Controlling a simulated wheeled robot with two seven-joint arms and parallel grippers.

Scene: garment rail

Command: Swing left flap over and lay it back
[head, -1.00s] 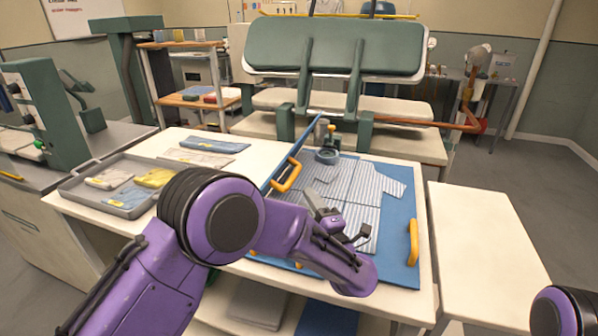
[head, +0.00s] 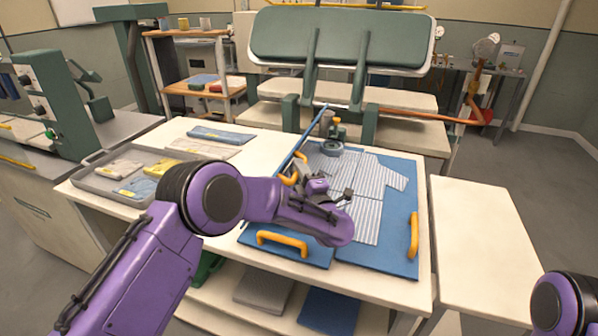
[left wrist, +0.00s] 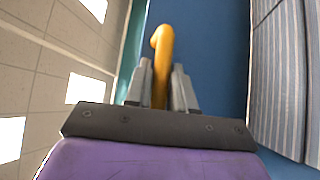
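The left flap (head: 303,138) of the blue folding board stands steeply raised, seen nearly edge-on in the head view. Its yellow handle (head: 287,181) is partly hidden by my gripper. My left gripper (head: 299,168) is at this handle; in the left wrist view the gripper (left wrist: 161,75) has its fingers closed around the handle (left wrist: 162,42), against the blue flap (left wrist: 210,40). The striped shirt (head: 368,180) lies on the board, partly hidden by my arm; it also shows in the left wrist view (left wrist: 284,75). My right gripper is out of view.
The right flap (head: 395,245) with a yellow handle (head: 413,236) and the front flap (head: 310,253) with another handle (head: 283,243) lie flat. A grey tray (head: 92,187) of folded garments stands left. A bare white table (head: 485,240) is at right.

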